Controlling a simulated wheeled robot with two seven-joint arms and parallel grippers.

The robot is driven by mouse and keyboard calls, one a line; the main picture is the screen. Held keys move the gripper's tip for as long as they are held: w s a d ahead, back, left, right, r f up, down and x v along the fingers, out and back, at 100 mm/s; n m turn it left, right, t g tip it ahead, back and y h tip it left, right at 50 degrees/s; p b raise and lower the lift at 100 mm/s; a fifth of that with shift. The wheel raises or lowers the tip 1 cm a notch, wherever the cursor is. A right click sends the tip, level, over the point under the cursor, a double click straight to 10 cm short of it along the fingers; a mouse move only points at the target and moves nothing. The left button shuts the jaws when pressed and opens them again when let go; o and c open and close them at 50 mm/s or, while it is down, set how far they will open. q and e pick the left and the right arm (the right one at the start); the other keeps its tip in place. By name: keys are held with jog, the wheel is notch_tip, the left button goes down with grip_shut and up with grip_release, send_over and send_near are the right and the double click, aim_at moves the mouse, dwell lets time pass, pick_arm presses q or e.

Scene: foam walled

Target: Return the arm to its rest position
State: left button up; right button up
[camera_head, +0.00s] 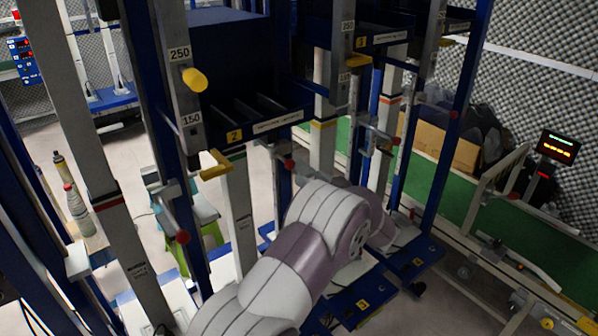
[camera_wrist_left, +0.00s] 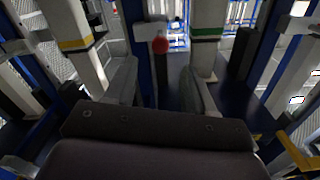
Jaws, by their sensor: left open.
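My left arm (camera_head: 300,245), white and mauve, reaches from the bottom of the head view in among the blue and white machine columns. Its far end is by the posts right of centre, and I cannot make out the fingers there. In the left wrist view my left gripper (camera_wrist_left: 160,88) shows two pale fingers spread apart with nothing held between them. A red ball knob (camera_wrist_left: 160,45) on a post appears beyond the gap between the fingers. My right gripper is not in view.
Blue uprights and a shelf labelled 2 (camera_head: 234,136) stand close around the arm. A yellow knob (camera_head: 194,80) and red-tipped levers (camera_head: 182,237) stick out. A green conveyor (camera_head: 480,200) runs along the right. Bottles (camera_head: 77,208) stand at left.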

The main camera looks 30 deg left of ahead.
pick_arm(q)
jog(key=shift+s+d, duration=0.2)
jog(key=shift+d, duration=0.25)
